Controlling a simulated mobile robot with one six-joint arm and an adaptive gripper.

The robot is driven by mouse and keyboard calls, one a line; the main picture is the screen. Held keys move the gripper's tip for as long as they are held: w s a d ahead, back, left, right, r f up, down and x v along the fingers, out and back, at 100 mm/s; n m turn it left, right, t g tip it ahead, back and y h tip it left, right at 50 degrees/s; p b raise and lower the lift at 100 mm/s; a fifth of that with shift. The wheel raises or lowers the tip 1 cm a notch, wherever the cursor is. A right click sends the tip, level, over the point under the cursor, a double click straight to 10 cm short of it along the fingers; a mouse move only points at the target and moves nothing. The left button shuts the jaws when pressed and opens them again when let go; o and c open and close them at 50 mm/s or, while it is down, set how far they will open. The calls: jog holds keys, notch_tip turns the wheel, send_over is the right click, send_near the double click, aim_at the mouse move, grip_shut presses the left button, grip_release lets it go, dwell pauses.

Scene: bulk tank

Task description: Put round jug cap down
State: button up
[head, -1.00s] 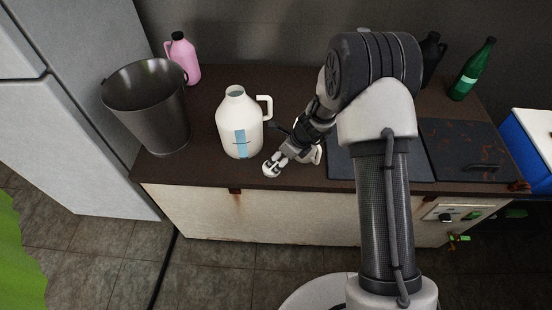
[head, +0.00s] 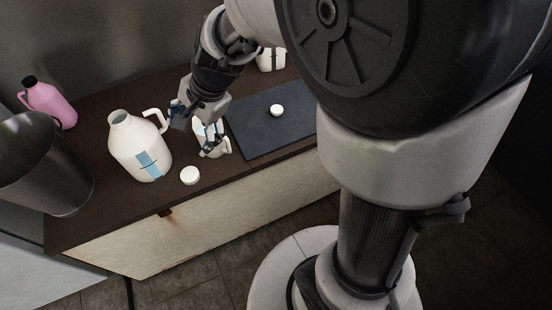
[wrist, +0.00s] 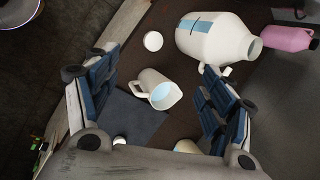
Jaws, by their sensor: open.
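A round white jug cap (head: 190,175) lies on the brown counter near its front edge, just right of the large white jug (head: 138,150) with a blue stripe. In the wrist view the cap (wrist: 153,41) lies flat beside the jug (wrist: 210,42), apart from it, with nothing holding it. The jug stands upright with its mouth uncovered. My gripper (head: 197,128) is above the counter, right of the jug and behind the cap. In the wrist view my gripper (wrist: 158,95) has its blue-padded fingers wide apart, with nothing between them in contact.
A small white pitcher (wrist: 158,90) stands below my gripper, partly hidden by it in the head view. A dark board (head: 250,140) to the right bears another white cap (head: 277,110). A white container (head: 270,60) stands behind. A metal bucket (head: 40,170) and pink bottle (head: 50,105) are left.

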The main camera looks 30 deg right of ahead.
jog(key=s+d+r+n+h, duration=0.1)
jog(key=s+d+r+n, duration=0.1)
jog(key=s, duration=0.5)
jog(key=s+d+r+n+h, duration=0.1)
jog(key=s+d+r+n, duration=0.2)
jog(key=s+n, duration=0.3)
jog(key=s+d+r+n+t+h, duration=0.1)
jog(key=s+d+r+n+h, duration=0.1)
jog(key=s, duration=0.6)
jog(key=d+r+n, duration=0.1)
jog(key=d+n, duration=0.1)
jog(key=d, duration=0.1)
jog(key=shift+n, duration=0.3)
